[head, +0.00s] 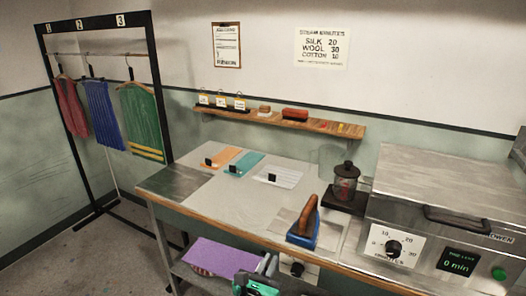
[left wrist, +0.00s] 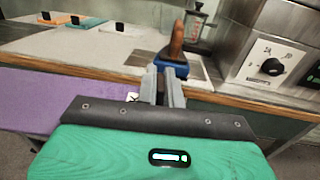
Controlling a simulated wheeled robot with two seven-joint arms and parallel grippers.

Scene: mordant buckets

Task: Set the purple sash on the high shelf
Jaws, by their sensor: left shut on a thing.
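The purple sash (head: 222,256) is stretched out flat beside the front of the worktable, to the left of my left gripper (head: 268,263). In the left wrist view the purple sash (left wrist: 38,112) reaches from the left edge to the fingers, near a small white tag. My left gripper (left wrist: 165,88) is shut on the sash; the exact grip is partly hidden. The high shelf (head: 330,130) is the wooden one on the back wall, above and beyond the worktable. My right gripper is not in view.
The worktable (head: 160,184) holds orange, teal and white cloths, an iron (head: 303,230) and a dark-lidded jar (head: 345,182). A steel oven (head: 440,190) stands at right. The shelf carries tagged items and a red-brown block (head: 295,114). A rack (head: 164,80) with hanging cloths stands left.

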